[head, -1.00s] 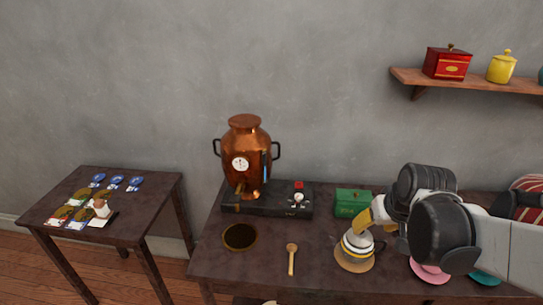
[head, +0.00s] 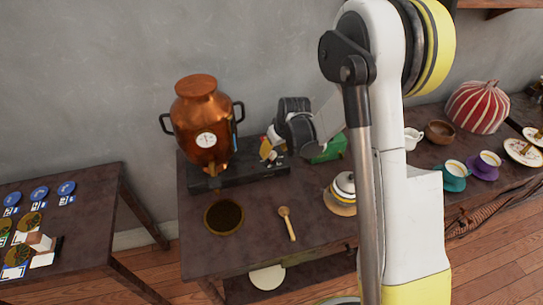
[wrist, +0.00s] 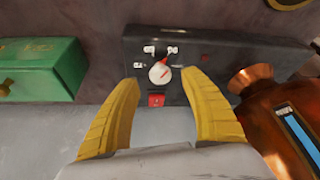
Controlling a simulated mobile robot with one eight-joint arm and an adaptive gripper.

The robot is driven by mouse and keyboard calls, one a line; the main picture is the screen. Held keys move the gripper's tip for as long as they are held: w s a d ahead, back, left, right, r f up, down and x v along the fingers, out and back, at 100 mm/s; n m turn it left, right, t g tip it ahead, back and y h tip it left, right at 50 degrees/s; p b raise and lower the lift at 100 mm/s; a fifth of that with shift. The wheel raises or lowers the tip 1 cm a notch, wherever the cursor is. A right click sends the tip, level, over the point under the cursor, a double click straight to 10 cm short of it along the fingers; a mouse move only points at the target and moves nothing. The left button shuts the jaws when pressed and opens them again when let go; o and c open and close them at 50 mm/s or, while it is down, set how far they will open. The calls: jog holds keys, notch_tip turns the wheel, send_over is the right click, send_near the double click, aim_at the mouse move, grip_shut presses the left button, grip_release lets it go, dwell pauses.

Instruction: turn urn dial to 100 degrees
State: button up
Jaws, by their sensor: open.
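The urn dial (wrist: 159,73) is a pale round knob with a red pointer on the black urn base (wrist: 215,62). In the wrist view the pointer tilts up and right, with small white marks around the dial. My gripper (wrist: 160,77) is open, its yellow fingers on either side of the dial in this view; I cannot tell whether they touch it. The copper urn (head: 200,112) stands on the left of the base in the head view and at the right in the wrist view. My gripper (head: 268,150) largely hides the dial in the head view.
A red switch (wrist: 156,100) sits beside the dial. A green box (wrist: 38,70) stands close to the base. On the table are a wooden spoon (head: 287,222), a dark round dish (head: 224,217) and a striped pot (head: 342,187). My arm covers the middle right.

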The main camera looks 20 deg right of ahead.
aim_at(272, 154)
jog(key=shift+b+x, duration=0.35)
jog(key=shift+x, duration=1.15)
grip_shut()
